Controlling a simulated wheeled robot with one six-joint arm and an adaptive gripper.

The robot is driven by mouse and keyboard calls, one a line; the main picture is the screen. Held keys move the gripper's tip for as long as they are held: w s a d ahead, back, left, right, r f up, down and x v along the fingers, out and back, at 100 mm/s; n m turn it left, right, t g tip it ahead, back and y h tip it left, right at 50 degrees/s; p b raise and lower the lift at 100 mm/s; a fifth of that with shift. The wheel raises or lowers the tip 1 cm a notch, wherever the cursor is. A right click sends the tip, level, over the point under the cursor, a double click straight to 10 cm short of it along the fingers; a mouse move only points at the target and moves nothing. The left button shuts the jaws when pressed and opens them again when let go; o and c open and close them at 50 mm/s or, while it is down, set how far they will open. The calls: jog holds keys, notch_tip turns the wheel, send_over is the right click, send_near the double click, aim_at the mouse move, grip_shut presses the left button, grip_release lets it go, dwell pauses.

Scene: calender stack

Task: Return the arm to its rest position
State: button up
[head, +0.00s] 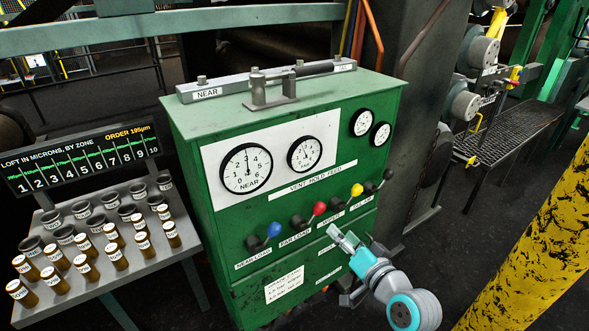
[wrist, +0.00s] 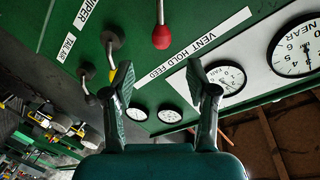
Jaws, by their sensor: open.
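My gripper (head: 345,240) is in front of the lower right of the green cabinet's face in the head view, with my arm coming from the lower right. In the wrist view my gripper (wrist: 161,80) has its two dark fingers spread apart, with nothing between them. The green cabinet (head: 205,165) carries levers with a blue knob (head: 274,229), a red knob (head: 319,208), a yellow knob (head: 356,190) and a black knob (head: 388,174). The red knob (wrist: 162,37) shows beyond the fingers in the wrist view, and they appear clear of it.
A grey table (head: 152,268) with dark cups and brown labelled vials stands left of the cabinet, below a loft display (head: 85,160). A yellow-and-black post (head: 535,250) rises at the right, near my arm. Dark floor (head: 470,240) lies open between post and cabinet.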

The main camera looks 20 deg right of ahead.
jog(key=s+a+f+g+h, duration=0.1)
jog(key=s+a+f, duration=0.1)
jog(key=s+f, duration=0.6)
jog(key=s+a+f+h, duration=0.2)
jog(key=s+f, duration=0.3)
jog(key=s, duration=0.6)
jog(key=s+a+r+n, duration=0.1)
jog(key=s+n, duration=0.2)
jog(key=s, duration=0.9)
jog(key=s+a+r+n, duration=0.1)
jog(key=s+r+n, duration=0.1)
jog(key=s, duration=1)
jog(key=shift+a+n+g, duration=0.2)
jog(key=shift+n+g, duration=0.1)
jog(key=shift+n, duration=0.3)
